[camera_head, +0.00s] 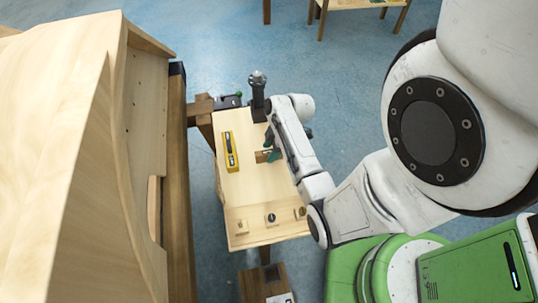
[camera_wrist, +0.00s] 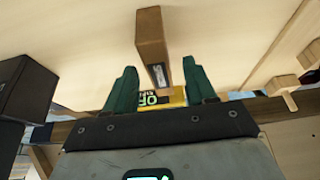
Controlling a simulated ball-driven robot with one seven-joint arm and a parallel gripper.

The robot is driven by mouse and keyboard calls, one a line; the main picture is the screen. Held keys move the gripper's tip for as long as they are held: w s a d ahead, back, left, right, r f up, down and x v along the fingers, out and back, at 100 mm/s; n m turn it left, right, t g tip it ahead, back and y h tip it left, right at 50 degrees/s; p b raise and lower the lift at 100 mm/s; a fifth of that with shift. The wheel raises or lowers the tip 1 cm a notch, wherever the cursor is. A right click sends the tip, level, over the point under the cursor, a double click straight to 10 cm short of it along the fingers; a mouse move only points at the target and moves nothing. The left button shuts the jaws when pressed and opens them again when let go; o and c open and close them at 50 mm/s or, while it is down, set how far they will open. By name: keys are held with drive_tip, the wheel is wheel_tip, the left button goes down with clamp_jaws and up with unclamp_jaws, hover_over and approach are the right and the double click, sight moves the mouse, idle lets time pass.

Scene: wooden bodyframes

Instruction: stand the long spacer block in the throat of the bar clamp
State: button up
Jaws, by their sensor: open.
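The long spacer block appears to be the brown wooden block (camera_wrist: 151,35) with a small label in the wrist view. A brown patch beside my gripper in the head view (camera_head: 262,157) is probably the same block, partly hidden by the fingers. My gripper (camera_wrist: 159,66) has its green fingers spread, one on each side of the block's near end. Whether either finger touches it, I cannot tell. In the head view my gripper (camera_head: 272,146) is low over the table. A dark fixture (camera_head: 229,102) at the far left table corner may be the bar clamp; its throat cannot be made out.
A yellow level (camera_head: 230,152) lies on the table (camera_head: 240,190), left of my gripper. A black upright device (camera_head: 258,95) stands at the far edge. A large wooden frame (camera_head: 150,110) stands to the left.

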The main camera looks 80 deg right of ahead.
drive_tip(key=shift+f, duration=0.25)
idle(0.4)
clamp_jaws()
idle(0.5)
